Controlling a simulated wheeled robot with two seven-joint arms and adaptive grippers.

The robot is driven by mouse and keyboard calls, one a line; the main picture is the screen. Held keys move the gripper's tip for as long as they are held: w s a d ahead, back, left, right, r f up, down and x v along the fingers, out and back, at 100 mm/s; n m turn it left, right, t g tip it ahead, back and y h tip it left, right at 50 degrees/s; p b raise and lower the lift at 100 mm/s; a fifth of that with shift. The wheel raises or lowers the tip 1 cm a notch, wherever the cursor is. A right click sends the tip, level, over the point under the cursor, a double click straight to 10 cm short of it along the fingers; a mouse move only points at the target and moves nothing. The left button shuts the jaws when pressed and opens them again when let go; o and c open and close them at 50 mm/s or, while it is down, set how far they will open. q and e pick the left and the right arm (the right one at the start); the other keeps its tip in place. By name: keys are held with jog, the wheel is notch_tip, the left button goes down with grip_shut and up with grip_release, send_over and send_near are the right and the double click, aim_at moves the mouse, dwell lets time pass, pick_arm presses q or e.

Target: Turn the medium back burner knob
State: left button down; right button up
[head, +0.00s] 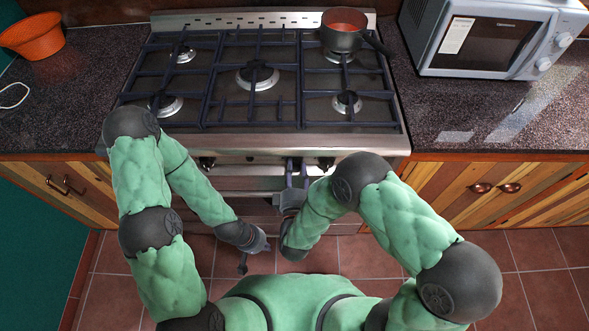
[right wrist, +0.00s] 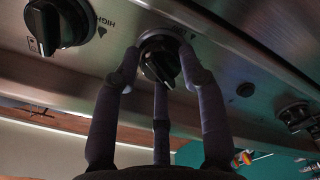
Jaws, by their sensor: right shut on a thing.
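The stove's steel front panel (head: 235,158) carries black knobs. In the right wrist view, one black knob (right wrist: 160,57) sits between the fingers of my right gripper (right wrist: 159,68), which are closed around it. In the head view my right gripper (head: 297,174) reaches the panel right of its middle and hides that knob. Another knob (right wrist: 58,25), marked HIGH, is to the left, and one more (right wrist: 296,115) is to the right. I cannot tell the knob's turn angle exactly. My left gripper (head: 245,264) hangs low before the oven, away from the knobs; its opening is unclear.
A dark pot (head: 342,38) with red contents sits on the back right burner. The other burners, including the middle one (head: 257,76), are bare. A microwave (head: 490,38) stands on the right counter and an orange bowl (head: 33,36) on the left one. The tiled floor is clear.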

jog(key=n, duration=0.6)
jog(key=shift+f+p, duration=0.1)
jog(key=shift+p, duration=0.3)
jog(key=shift+d+n, duration=0.1)
jog(key=shift+n, duration=0.2)
jog(key=o, duration=0.9)
jog(key=shift+c, duration=0.2)
